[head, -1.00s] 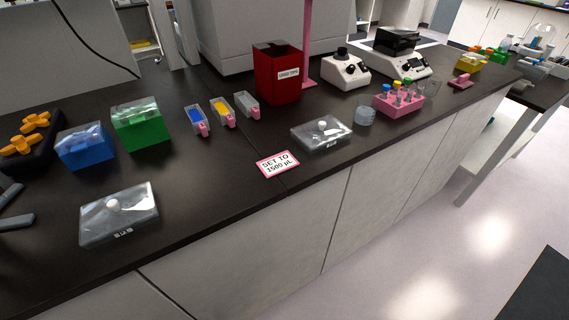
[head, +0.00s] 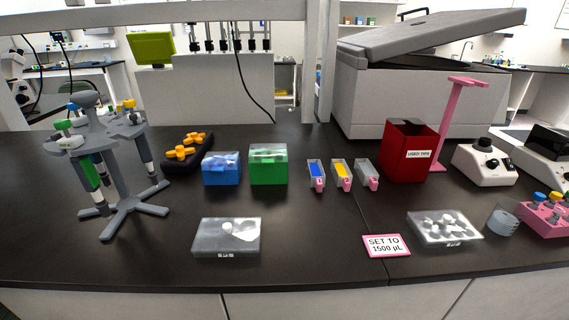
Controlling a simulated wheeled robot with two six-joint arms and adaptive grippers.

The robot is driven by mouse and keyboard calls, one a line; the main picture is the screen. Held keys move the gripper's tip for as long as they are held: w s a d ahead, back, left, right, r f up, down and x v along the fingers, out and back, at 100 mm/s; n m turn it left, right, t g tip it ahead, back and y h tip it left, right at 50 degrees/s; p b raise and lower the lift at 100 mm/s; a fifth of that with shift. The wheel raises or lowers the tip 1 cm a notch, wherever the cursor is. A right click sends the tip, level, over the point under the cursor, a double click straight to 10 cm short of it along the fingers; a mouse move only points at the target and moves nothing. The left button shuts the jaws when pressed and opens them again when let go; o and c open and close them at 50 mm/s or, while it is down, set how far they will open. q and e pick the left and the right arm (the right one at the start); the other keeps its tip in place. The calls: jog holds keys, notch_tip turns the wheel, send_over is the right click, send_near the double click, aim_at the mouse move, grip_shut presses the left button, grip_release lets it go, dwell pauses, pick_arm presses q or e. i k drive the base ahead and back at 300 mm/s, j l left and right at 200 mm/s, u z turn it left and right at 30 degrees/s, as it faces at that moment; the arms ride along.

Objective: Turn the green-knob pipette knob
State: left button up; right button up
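The green-knob pipette (head: 90,176) hangs upright at the front left of a grey carousel stand (head: 122,214) on the left of the bench. Its green knob (head: 63,125) sits at the top, above the holder. Pipettes with a blue knob (head: 73,107) and a yellow knob (head: 129,104) hang on the same stand. A pink-edged card (head: 386,246) reading "SET TO 1500 µL" lies near the bench's front edge. Neither of my grippers is in view.
Blue (head: 221,170) and green (head: 268,166) tip boxes stand right of the stand. A clear-lidded plate (head: 227,238) lies in front of them. A red bin (head: 408,152) stands further right. The bench between stand and plate is clear.

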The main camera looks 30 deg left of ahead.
aim_at(63, 123)
jog(key=u, duration=1.65)
jog(key=i+l, duration=0.05)
